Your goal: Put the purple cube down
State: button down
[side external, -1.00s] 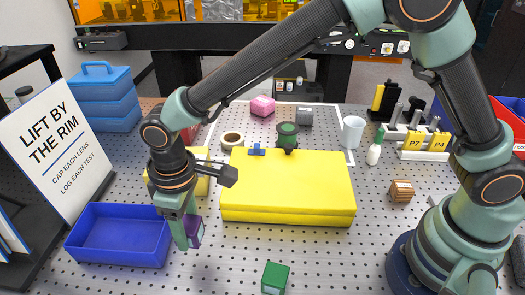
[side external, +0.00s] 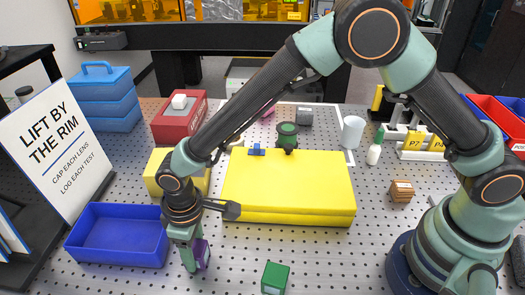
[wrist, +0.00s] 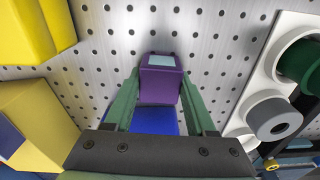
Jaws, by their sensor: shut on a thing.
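The purple cube (side external: 203,254) is held at the fingertips of my gripper (side external: 190,262), to the right of the blue bin (side external: 117,240). My gripper points down and is shut on the cube, partly covering it in the side view. The cube is low, close to the perforated table; I cannot tell whether it touches. In the wrist view the purple cube (wrist: 162,80) sits between both fingers (wrist: 160,95), with a pale patch on its face. A blue patch (wrist: 155,121) shows below it there, and I cannot tell what it is.
A large yellow box (side external: 290,185) lies right of my gripper, and a smaller yellow block (side external: 155,172) is behind it. A green cube (side external: 275,278) stands at the front. In the wrist view a white holder (wrist: 262,70) is at right. Bare table (side external: 235,255) lies between the purple and green cubes.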

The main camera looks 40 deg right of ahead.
aim_at(196, 248)
jog(key=shift+c, duration=1.1)
grip_release()
jog(key=shift+f, duration=0.1)
notch_tip(196, 248, up, 12)
jog(key=w+d+r+m+t, duration=0.1)
jog(key=w+d+r+m, duration=0.1)
jog(key=d+r, duration=0.4)
jog(key=s+d+r+m+t, duration=0.1)
jog(key=s+d+r+m, duration=0.1)
jog(key=d, duration=0.6)
jog(key=s+d+r+m+t, duration=0.2)
jog(key=s+d, duration=0.1)
jog(key=d, duration=0.6)
jog(key=s+d+r+m+t, duration=0.1)
jog(key=s+d+r+m, duration=0.1)
jog(key=d, duration=0.7)
jog(key=shift+s+d+r, duration=0.15)
jog(key=shift+s+d, duration=0.05)
jog(key=shift+s, duration=0.25)
